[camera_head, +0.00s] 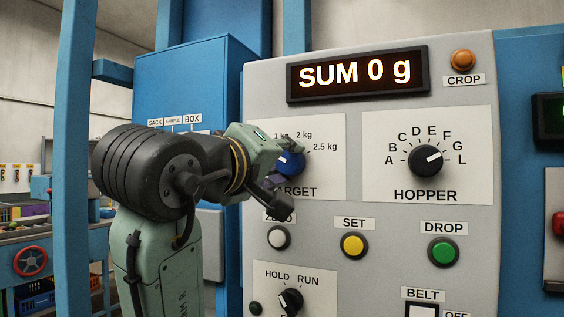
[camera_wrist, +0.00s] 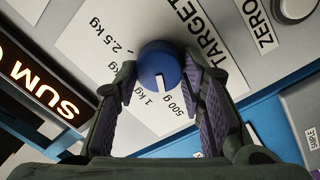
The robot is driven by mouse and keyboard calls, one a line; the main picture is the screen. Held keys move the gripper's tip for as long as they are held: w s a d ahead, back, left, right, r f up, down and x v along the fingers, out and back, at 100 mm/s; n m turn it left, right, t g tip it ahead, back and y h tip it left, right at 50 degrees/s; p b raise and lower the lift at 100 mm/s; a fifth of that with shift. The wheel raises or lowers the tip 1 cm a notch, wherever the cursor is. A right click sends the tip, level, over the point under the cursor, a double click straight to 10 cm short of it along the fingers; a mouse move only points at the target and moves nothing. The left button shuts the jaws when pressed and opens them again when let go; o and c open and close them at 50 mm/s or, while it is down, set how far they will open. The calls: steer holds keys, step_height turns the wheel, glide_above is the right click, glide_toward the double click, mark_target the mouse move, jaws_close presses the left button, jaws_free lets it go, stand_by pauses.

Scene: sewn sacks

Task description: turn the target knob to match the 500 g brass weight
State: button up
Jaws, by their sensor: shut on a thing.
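The blue target knob (camera_head: 292,163) sits on the white TARGET plate (camera_head: 333,185) of the grey panel. My gripper (camera_head: 286,168) is shut on the knob, which also shows in the wrist view (camera_wrist: 158,62) with a finger on each side. The knob's white pointer (camera_wrist: 161,83) faces the side of the 500 g (camera_wrist: 180,97) and 1 kg (camera_wrist: 153,98) labels. I cannot tell exactly which mark it meets. In the head view my gripper hides the 500 g label. No brass weight is in view.
The display (camera_head: 357,74) reads SUM 0 g. The HOPPER knob (camera_head: 425,160) is to the right. Below are the ZERO (camera_head: 278,238), SET (camera_head: 353,245) and DROP (camera_head: 443,252) buttons and the HOLD/RUN switch (camera_head: 290,301). A blue post (camera_head: 75,130) stands at the left.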

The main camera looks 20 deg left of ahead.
steer(key=o, duration=1.1)
steer(key=shift+o, duration=0.2)
steer(key=s+a, duration=0.1)
steer(key=s, duration=1.1)
steer(key=shift+f, duration=0.3)
